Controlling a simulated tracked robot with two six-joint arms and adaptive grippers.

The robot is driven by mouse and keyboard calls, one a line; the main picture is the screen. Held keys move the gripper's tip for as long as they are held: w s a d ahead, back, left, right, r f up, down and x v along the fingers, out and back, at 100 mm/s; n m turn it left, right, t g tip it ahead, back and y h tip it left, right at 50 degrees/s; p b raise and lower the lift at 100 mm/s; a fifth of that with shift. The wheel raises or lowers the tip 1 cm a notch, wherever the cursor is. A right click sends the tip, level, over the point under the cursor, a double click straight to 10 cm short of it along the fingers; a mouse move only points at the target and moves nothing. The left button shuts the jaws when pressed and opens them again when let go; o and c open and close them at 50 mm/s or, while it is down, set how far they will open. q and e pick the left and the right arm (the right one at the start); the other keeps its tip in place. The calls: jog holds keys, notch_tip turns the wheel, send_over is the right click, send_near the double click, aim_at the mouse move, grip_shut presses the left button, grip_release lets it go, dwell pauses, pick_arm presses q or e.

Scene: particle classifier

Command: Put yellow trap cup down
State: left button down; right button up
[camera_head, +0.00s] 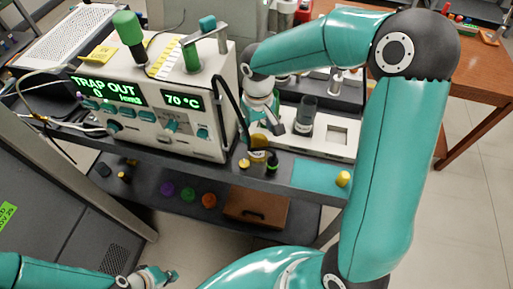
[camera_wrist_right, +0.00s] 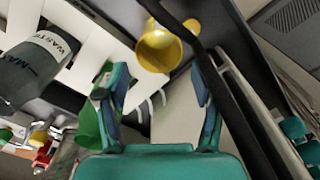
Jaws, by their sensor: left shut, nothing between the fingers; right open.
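The yellow trap cup (camera_wrist_right: 165,47) shows in the right wrist view just beyond my right fingertips, its open mouth towards the camera. A dark cable passes beside it. My right gripper (camera_wrist_right: 154,82) is open, with the cup apart from both fingers in that picture. In the head view a yellow thing (camera_head: 259,141) shows at the right side of the machine, below my right gripper (camera_head: 271,122), partly hidden by it. My left gripper (camera_head: 166,277) is shut and empty, low in the picture, away from the bench.
The white machine (camera_head: 205,125) with lit displays stands on the dark bench left of my right gripper. A dark waste jar (camera_head: 305,115) stands to its right. A teal mat (camera_head: 312,176) has a small yellow piece (camera_head: 343,179) at its right end. Coloured caps lie on the lower shelf.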

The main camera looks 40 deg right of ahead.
aim_at(258, 141)
jog(key=shift+w+f+p, duration=0.1)
jog(key=shift+f+p, duration=0.55)
jog(key=shift+f, duration=3.75)
jog(key=shift+d, duration=0.1)
jog(key=c, duration=0.9)
jog(key=shift+r, duration=0.1)
